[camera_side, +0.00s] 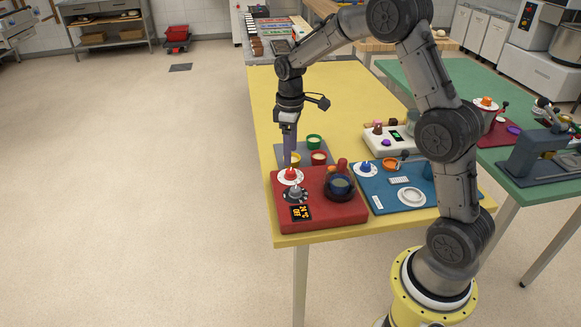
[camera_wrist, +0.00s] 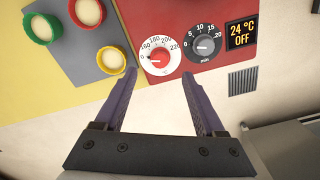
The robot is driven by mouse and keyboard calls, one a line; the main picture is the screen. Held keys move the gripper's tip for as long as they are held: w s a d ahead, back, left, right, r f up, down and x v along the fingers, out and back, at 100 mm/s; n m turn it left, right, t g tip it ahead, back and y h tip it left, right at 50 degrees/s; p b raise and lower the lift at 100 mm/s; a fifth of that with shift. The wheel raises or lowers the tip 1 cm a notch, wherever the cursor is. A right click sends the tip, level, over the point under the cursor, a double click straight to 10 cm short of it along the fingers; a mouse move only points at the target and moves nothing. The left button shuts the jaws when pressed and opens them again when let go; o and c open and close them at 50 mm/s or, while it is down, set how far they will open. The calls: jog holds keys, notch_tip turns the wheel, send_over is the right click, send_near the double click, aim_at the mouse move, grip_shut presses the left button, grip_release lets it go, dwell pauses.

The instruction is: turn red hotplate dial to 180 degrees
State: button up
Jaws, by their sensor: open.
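The red hotplate (camera_side: 318,212) sits at the near end of the yellow table. Its red dial (camera_wrist: 159,59) has a white scale ring with numbers including 160 and 220; the ring and red knob also show in the side view (camera_side: 291,175). Beside it is a dark timer dial (camera_wrist: 205,46) marked in min. The display (camera_wrist: 241,34) reads 24 °C OFF. My gripper (camera_wrist: 158,72) is open and empty, its purple fingers on either side of the red dial in the wrist view. In the side view my gripper (camera_side: 289,160) points down just above the dial; contact cannot be told.
Green, red and yellow cups stand on a grey mat (camera_wrist: 65,22) next to the hotplate. A blue station (camera_side: 385,200) is to the right. The table's far left is clear.

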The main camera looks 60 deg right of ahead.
aim_at(291, 171)
notch_tip(291, 171, down, 6)
jog(key=shift+f, duration=0.15)
dwell(0.3)
grip_shut()
